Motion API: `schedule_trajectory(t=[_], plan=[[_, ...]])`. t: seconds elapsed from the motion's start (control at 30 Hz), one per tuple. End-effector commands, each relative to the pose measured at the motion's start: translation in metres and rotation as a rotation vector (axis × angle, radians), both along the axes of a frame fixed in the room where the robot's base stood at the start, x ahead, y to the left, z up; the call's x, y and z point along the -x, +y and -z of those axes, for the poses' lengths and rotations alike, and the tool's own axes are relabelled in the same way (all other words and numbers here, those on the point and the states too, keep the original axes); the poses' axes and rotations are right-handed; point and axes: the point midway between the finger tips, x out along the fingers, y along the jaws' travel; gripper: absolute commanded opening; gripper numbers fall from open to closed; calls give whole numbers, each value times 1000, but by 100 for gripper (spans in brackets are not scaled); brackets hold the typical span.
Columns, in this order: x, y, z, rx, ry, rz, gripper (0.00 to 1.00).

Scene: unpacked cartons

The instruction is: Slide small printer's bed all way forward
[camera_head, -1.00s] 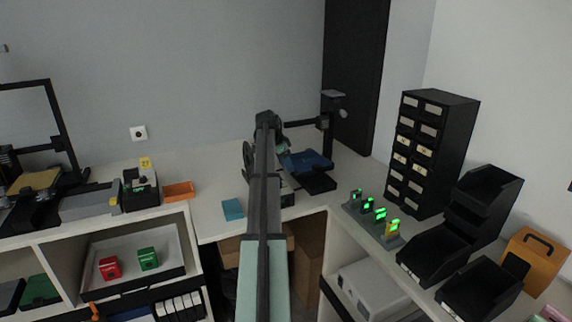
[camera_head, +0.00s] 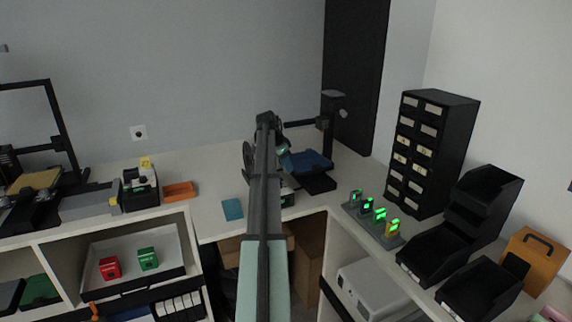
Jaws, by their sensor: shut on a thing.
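The small printer (camera_head: 327,124) stands on the back corner of the counter, with a dark upright post and an arm reaching left. Its blue bed (camera_head: 313,161) sits low over a black base (camera_head: 320,184). My gripper (camera_head: 287,157) is at the left edge of the blue bed, mostly hidden behind my own arm. It appears shut on the bed's edge, but the fingertips are small and hard to make out. My arm also covers the left part of the printer.
A larger printer (camera_head: 52,140) stands at far left. A green-lit row of small devices (camera_head: 374,214), a drawer cabinet (camera_head: 431,150) and black bins (camera_head: 436,254) stand right.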

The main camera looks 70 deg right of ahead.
Motion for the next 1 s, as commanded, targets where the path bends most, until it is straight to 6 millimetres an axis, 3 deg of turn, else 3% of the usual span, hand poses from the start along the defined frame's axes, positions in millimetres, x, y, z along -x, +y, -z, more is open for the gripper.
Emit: schedule_trajectory(t=[0.33,0.7,1.0], plan=[[2,3,0,0,0,0,0],[49,51,0,0,0,1,0],[54,54,0,-5,5,3,0]])
